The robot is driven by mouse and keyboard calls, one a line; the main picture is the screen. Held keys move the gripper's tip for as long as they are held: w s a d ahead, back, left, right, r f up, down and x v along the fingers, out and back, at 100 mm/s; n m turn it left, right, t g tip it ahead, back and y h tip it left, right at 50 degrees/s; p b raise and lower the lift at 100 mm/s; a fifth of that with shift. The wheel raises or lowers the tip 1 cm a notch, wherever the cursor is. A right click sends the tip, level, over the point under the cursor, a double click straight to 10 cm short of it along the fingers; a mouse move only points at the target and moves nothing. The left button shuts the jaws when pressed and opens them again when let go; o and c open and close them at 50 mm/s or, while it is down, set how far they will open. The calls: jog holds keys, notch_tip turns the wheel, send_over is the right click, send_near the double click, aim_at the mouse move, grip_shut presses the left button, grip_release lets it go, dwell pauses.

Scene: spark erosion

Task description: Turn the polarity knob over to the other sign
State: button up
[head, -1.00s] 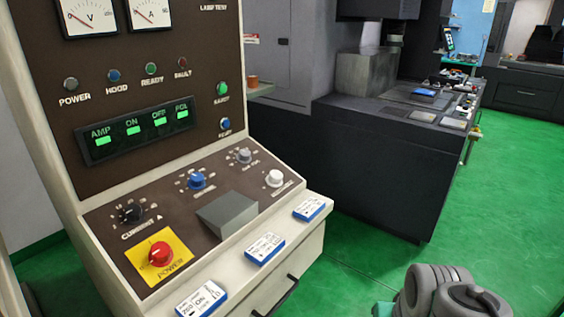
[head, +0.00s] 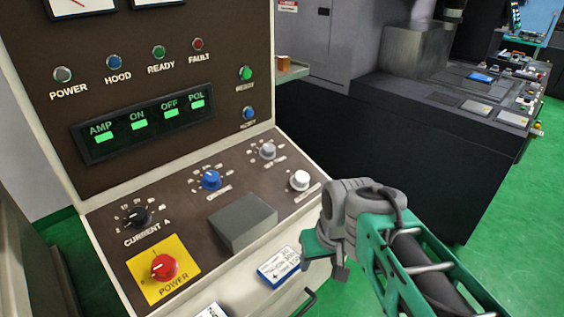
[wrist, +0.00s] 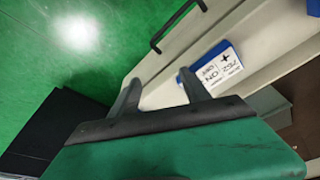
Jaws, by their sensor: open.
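The sloping control panel holds a white knob (head: 299,180) at the right, a grey knob (head: 267,151), a blue knob (head: 210,179) and a black CURRENT A knob (head: 135,217). The small labels are too blurred to tell which is the polarity knob or where it points. The green-lit POL indicator (head: 198,101) is on the upright panel. My gripper (head: 325,265) is right of and in front of the panel, apart from the knobs. In the wrist view my gripper (wrist: 160,80) has spread, empty fingers over the console's front. No knob shows there.
A red POWER switch (head: 164,267) is lower left. A blue-and-white card (head: 280,267) lies on the front ledge, above a black handle (wrist: 160,40). A dark machine (head: 400,130) stands behind.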

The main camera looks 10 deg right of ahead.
jog(key=shift+o, duration=0.3)
jog(key=w+r+n+y+p, duration=0.1)
jog(key=w+r, duration=0.6)
jog(key=w, duration=0.3)
jog(key=shift+w+d+r+n, duration=0.15)
jog(key=shift+w+r+n, duration=0.1)
jog(key=shift+r+n, duration=0.15)
jog(key=n+y+p, duration=0.1)
jog(key=n+p, duration=0.1)
jog(key=n, duration=0.1)
send_near(302, 176)
jog(key=f, duration=0.2)
jog(key=shift+t, duration=0.4)
jog(key=x, duration=0.7)
jog(key=shift+w+a+f, duration=0.1)
jog(key=shift+a+f, duration=0.1)
jog(key=shift+f, duration=0.05)
jog(key=shift+c, duration=0.4)
grip_shut()
